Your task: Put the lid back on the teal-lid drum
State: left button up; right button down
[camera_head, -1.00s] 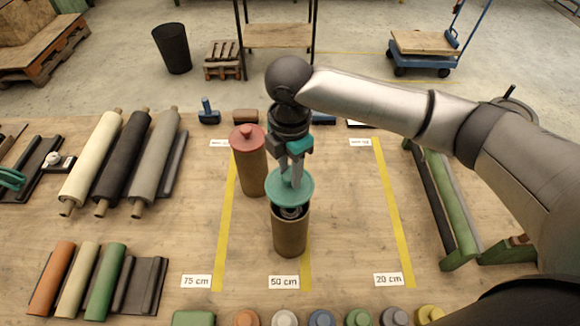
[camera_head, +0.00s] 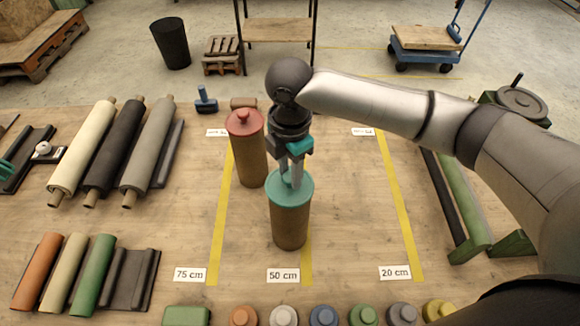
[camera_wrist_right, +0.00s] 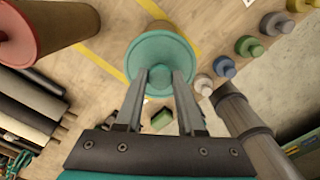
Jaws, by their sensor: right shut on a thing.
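The teal lid (camera_head: 290,192) has a raised knob, and my right gripper (camera_head: 292,172) is shut on that knob from above. The lid covers the top of the brown drum (camera_head: 289,225), looks level, and shows no clear gap to the rim. The drum stands upright near the 50 cm label. In the right wrist view the lid (camera_wrist_right: 160,52) lies between and beyond the fingertips (camera_wrist_right: 160,78), hiding most of the drum.
A drum with a red lid (camera_head: 245,122) stands close behind on the left. Several rolls (camera_head: 120,150) lie at the left. Several colored knobbed pieces (camera_head: 322,316) line the front edge. A green rack (camera_head: 460,205) stands at the right. The table right of the drum is clear.

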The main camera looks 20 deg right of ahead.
dwell(0.6)
jog(key=shift+p, duration=0.35)
jog(key=shift+p, duration=0.75)
dwell(0.6)
jog(key=shift+f+p, duration=0.2)
jog(key=shift+p, duration=0.2)
dwell(0.8)
jog(key=shift+p, duration=0.5)
dwell(0.4)
grip_release()
dwell(0.8)
